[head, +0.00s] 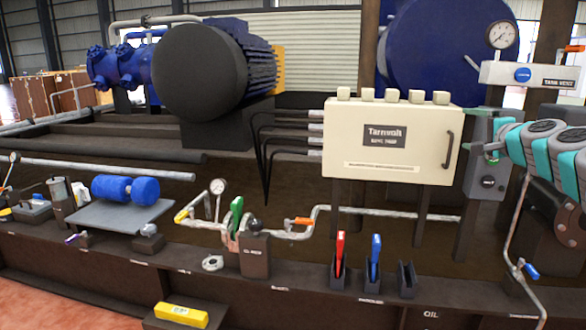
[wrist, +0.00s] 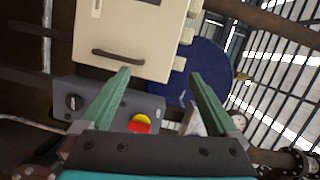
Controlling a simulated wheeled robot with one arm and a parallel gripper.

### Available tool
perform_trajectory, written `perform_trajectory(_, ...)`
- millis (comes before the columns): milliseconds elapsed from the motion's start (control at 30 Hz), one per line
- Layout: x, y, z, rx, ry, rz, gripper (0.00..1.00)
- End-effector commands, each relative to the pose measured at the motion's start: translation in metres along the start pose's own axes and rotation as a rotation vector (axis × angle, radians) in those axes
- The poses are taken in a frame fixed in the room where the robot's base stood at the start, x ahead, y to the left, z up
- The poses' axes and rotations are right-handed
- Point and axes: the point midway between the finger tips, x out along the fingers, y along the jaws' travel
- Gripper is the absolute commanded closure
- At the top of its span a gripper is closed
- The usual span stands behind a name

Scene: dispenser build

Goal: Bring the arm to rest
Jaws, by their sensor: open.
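My gripper (wrist: 159,76) is open in the wrist view, its two green fingers spread wide with nothing between the tips. In the head view my teal and grey arm (head: 545,150) comes in from the right edge, and my gripper (head: 486,150) is beside the upper part of a grey control box (head: 486,185). In the wrist view this grey box (wrist: 90,98) lies beyond the left finger, with a black knob and a red and yellow button (wrist: 139,123) between the finger bases. Whether a finger touches the box cannot be told.
A cream Tarnvolt cabinet (head: 392,140) stands left of my gripper. A gauge (head: 501,35) and a tank vent panel (head: 530,75) are above my arm. A pipe with a blue-handled valve (head: 527,270) runs below it. Red and blue handled tools (head: 375,258) stand in holders on the front ledge.

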Motion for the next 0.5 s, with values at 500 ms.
perform_trajectory(500, -0.107, 0.038, 0.329, -0.565, -0.687, 0.303, 0.05)
